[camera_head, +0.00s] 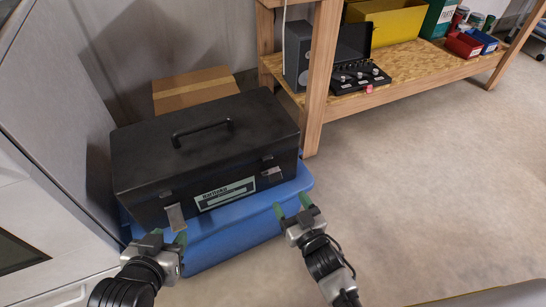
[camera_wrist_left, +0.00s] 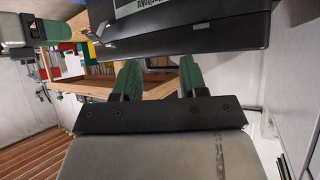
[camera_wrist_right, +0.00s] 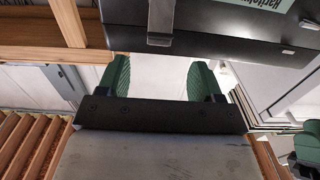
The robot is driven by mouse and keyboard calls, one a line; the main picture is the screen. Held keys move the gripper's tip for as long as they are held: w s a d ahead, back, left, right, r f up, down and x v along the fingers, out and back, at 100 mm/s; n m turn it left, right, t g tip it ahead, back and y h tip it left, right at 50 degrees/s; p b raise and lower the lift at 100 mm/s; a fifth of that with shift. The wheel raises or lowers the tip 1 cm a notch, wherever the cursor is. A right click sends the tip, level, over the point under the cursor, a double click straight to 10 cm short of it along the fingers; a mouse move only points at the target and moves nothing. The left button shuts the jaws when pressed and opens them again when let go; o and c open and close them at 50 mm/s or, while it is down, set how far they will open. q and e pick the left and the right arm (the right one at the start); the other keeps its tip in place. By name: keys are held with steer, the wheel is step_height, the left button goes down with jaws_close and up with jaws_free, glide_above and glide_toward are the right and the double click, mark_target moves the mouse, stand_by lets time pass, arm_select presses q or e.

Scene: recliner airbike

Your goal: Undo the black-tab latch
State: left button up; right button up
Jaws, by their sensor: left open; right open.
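A black toolbox (camera_head: 205,140) with a top handle and a white-green label sits on a blue bin. Its front has a left latch (camera_head: 175,216), whose pale plate hangs down, and a right latch (camera_head: 271,172) with a silver plate. I cannot tell which latch has the black tab. My left gripper (camera_head: 169,238) is open and empty, just below and in front of the left latch. My right gripper (camera_head: 292,207) is open and empty, in front of and below the right latch. A metal latch strip (camera_wrist_right: 161,20) shows above its fingers in the right wrist view.
The blue bin (camera_head: 225,238) juts out under the toolbox. A cardboard box (camera_head: 195,88) stands behind it, and a white cabinet (camera_head: 45,225) is close on the left. A wooden shelf (camera_head: 415,65) stands at the back right.

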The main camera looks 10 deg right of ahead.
mark_target(275, 175)
steer(key=b+x, duration=0.2)
steer(key=x, duration=0.7)
steer(key=shift+w+a+b, duration=0.15)
steer(key=shift+w+b, duration=0.15)
steer(key=shift+b, duration=0.1)
steer(key=shift+w+a, duration=0.15)
steer(key=shift+w, duration=0.4)
arm_select(q)
steer(key=w+d+r+t+h, duration=0.2)
steer(key=w+r+t, duration=0.1)
steer(key=r+t, duration=0.4)
steer(key=shift+w+d+r, duration=0.2)
steer(key=shift+w+r, duration=0.05)
arm_select(e)
steer(key=shift+c, duration=0.2)
